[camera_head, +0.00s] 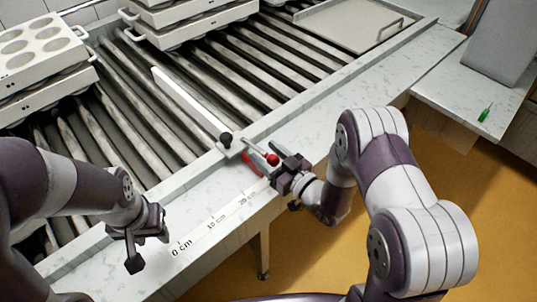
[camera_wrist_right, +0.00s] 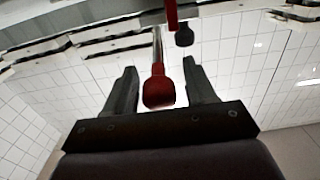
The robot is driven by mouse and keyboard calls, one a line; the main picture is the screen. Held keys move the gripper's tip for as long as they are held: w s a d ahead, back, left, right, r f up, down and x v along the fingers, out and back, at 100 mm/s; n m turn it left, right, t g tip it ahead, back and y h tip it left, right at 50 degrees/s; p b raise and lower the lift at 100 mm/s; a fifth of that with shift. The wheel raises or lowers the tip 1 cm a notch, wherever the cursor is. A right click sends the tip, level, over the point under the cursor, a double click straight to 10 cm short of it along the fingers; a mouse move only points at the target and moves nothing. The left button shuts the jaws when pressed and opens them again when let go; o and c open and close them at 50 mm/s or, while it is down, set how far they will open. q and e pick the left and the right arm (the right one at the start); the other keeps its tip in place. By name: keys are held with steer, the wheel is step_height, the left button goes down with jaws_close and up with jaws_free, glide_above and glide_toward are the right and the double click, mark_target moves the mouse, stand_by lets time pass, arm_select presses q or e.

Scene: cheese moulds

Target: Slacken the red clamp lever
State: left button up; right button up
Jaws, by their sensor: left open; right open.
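The red clamp lever is a metal rod ending in a red ball knob (camera_head: 272,159), at the front rail of the roller table in the head view. A red block (camera_head: 252,161) sits just left of it. My right gripper (camera_head: 275,166) is open at the lever's knob. In the right wrist view the red knob (camera_wrist_right: 158,92) stands between the two spread fingers (camera_wrist_right: 160,88), with visible gaps on both sides. My left gripper (camera_head: 146,243) is open and empty above the front ledge, near the printed 0 cm mark, well away from the lever.
A black ball knob (camera_head: 226,138) stands just left of the lever, by the end of a long white bar (camera_head: 190,103) lying over the rollers. White mould trays (camera_head: 40,58) are stacked at the far left, more (camera_head: 195,22) at the back. The pale front ledge (camera_head: 205,200) is mostly bare.

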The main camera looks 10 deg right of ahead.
jaws_close()
steer(key=shift+r, duration=0.1)
